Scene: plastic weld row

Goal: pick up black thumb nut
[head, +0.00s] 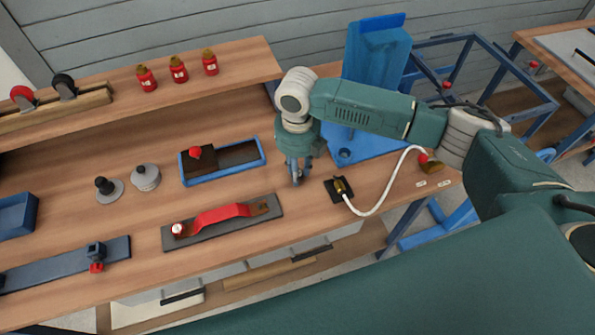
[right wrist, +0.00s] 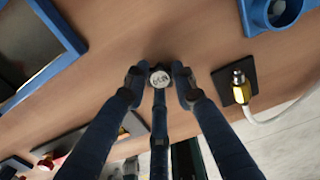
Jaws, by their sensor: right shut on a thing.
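My right gripper (head: 297,178) points down over the wooden bench, between the blue-rimmed tray and the black pad with the brass fitting. In the right wrist view my right gripper (right wrist: 160,84) has its fingers closed around a small round thing, which I take for the black thumb nut (right wrist: 160,78). Its top is pale with dark marks and its edge looks dark. In the head view the fingers hide it. I cannot tell whether it touches the bench. My left gripper is not in view.
The blue-rimmed tray (head: 262,160) lies left of the gripper, and a grey plate with a red handle (head: 222,215) lies in front. The brass fitting (head: 341,186) with its white hose is close on the right. A blue stand (head: 378,60) rises behind.

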